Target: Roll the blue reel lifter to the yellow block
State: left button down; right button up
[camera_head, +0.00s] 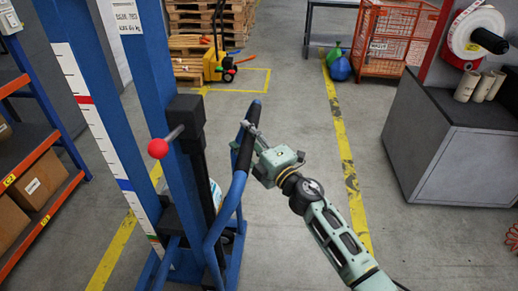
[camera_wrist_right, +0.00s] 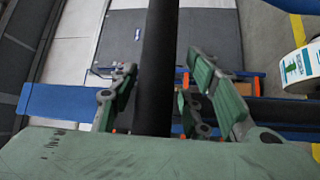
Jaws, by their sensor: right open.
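The blue reel lifter (camera_head: 160,70) stands upright close in front of me, left of centre in the head view. It has a scale strip, a red knob (camera_head: 158,148) and a curved blue handle with a black grip (camera_head: 246,138). My right gripper (camera_head: 254,132) is at this grip. In the right wrist view the black grip (camera_wrist_right: 158,60) runs between the fingers of my open right gripper (camera_wrist_right: 160,88); I cannot tell whether they touch it. A yellow blocky body (camera_head: 211,66) with dark wheels stands at the back. My left gripper is out of view.
A yellow floor outline (camera_head: 268,82) lies by the pallets (camera_head: 190,45). An orange wire crate (camera_head: 395,38) stands at the back right, a grey cabinet (camera_head: 455,150) at right, an orange-beamed shelf (camera_head: 35,205) at left. The aisle floor (camera_head: 290,100) between is clear.

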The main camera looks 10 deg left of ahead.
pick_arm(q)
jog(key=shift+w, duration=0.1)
pick_arm(e)
jog(key=v, duration=1.1)
jog(key=shift+d+f, duration=0.15)
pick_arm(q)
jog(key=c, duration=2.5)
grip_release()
pick_arm(e)
jog(key=shift+s, duration=0.1)
